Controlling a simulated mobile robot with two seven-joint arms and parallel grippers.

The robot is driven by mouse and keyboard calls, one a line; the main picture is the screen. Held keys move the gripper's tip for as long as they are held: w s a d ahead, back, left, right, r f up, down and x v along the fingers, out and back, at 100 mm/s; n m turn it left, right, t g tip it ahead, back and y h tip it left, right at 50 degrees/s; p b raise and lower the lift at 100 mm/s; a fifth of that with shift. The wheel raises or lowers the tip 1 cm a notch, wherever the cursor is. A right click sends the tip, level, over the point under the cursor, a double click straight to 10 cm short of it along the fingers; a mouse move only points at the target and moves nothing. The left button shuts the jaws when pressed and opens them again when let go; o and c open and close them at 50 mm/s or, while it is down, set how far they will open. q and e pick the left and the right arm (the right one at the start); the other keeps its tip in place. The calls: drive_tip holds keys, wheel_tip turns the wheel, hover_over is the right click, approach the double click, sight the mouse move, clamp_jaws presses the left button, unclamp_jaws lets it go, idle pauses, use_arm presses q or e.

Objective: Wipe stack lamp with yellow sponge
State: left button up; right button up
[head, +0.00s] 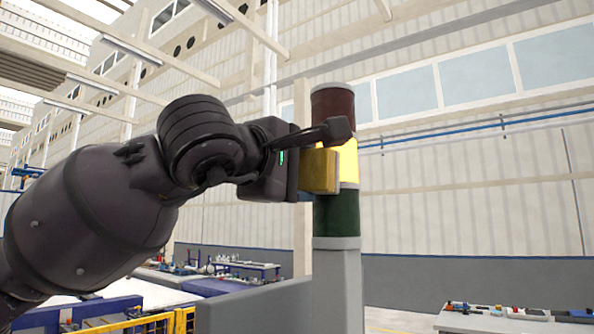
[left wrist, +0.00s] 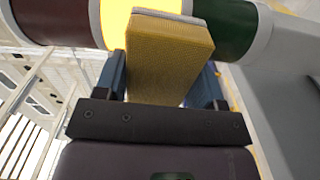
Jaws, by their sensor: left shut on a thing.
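The stack lamp stands upright on a grey post, with a dark red segment (head: 333,106) on top, a lit yellow segment (head: 349,162) in the middle and a dark green segment (head: 337,214) below. My left gripper (head: 318,160) is shut on the yellow sponge (head: 320,171) and holds it at the left side of the yellow segment. In the left wrist view the sponge (left wrist: 168,58) sits between the two fingers, its far end against or very near the lit segment (left wrist: 120,20). I cannot tell whether they touch. My right gripper is not in view.
A grey panel (head: 255,310) stands left of the lamp post. A yellow railing (head: 150,323) and workbenches (head: 240,268) are at the lower left. A table with small items (head: 510,318) is at the lower right. The space right of the lamp is clear.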

sight(320, 168)
use_arm(q)
drive_tip(key=shift+s+d, duration=0.6)
drive_tip(key=shift+d, duration=0.15)
drive_tip(key=shift+s+d, duration=0.6)
drive_tip(key=shift+d, duration=0.15)
drive_tip(key=shift+w, duration=0.1)
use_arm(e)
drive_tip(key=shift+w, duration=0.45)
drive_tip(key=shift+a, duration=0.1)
use_arm(q)
drive_tip(key=shift+w, duration=0.1)
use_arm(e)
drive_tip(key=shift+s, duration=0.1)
use_arm(q)
drive_tip(key=shift+w+a+b, duration=0.45)
drive_tip(key=shift+w+a, duration=0.25)
drive_tip(key=shift+a, duration=0.25)
drive_tip(key=shift+w+a, duration=0.5)
drive_tip(key=shift+a, duration=0.15)
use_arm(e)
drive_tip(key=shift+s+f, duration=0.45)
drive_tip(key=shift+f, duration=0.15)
use_arm(q)
drive_tip(key=shift+s+a, duration=0.1)
drive_tip(key=shift+s, duration=0.05)
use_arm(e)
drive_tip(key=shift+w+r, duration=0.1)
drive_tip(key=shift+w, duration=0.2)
